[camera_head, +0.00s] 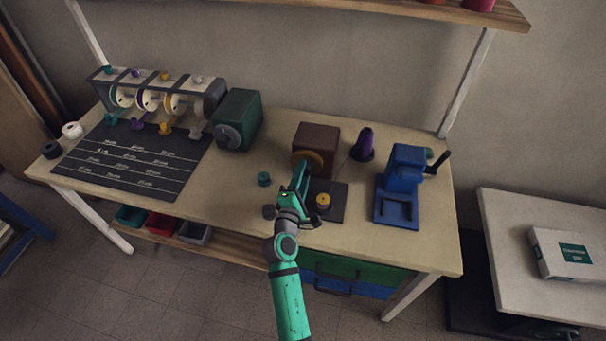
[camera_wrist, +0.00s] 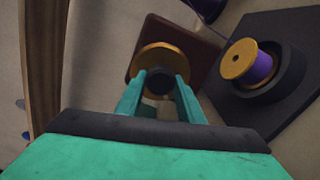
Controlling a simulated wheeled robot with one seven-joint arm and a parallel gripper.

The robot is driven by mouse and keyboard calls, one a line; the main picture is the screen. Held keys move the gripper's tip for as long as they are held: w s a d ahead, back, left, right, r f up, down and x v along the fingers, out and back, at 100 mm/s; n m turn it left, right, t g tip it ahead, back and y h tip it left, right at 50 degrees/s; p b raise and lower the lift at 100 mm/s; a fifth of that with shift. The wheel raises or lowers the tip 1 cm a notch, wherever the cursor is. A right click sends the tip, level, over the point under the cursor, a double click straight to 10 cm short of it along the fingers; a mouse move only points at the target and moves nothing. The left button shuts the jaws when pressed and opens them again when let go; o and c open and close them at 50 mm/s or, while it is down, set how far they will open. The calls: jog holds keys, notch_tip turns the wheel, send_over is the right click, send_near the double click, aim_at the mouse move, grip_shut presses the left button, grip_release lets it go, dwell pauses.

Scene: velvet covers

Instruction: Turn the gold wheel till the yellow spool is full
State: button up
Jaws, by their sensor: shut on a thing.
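The gold wheel (camera_head: 311,157) is on the front of a brown box (camera_head: 318,136) on the workbench. In the wrist view the wheel (camera_wrist: 150,56) is a gold disc with a dark knob (camera_wrist: 159,80) at its middle. My gripper (camera_head: 301,172) reaches the wheel from the front, and its teal fingers (camera_wrist: 160,92) are shut on the dark knob. The yellow spool (camera_head: 323,198) stands to the right of my gripper in a dark round holder. In the wrist view the spool (camera_wrist: 239,59) has a yellow flange and purple winding; how full it is cannot be told.
A purple cone (camera_head: 364,145) and a blue cranked device (camera_head: 402,185) stand to the right. A green box (camera_head: 238,118) and a rack of spools (camera_head: 150,92) stand to the left. A small teal spool (camera_head: 264,179) lies close to my gripper's left.

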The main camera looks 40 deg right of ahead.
jog(key=m, duration=0.7)
jog(key=shift+s+d, duration=0.1)
jog(key=shift+d, duration=0.05)
jog(key=m, duration=0.4)
jog(key=shift+m, duration=2.1)
jog(key=shift+f, duration=0.1)
jog(key=o, duration=0.9)
jog(key=shift+o, duration=0.8)
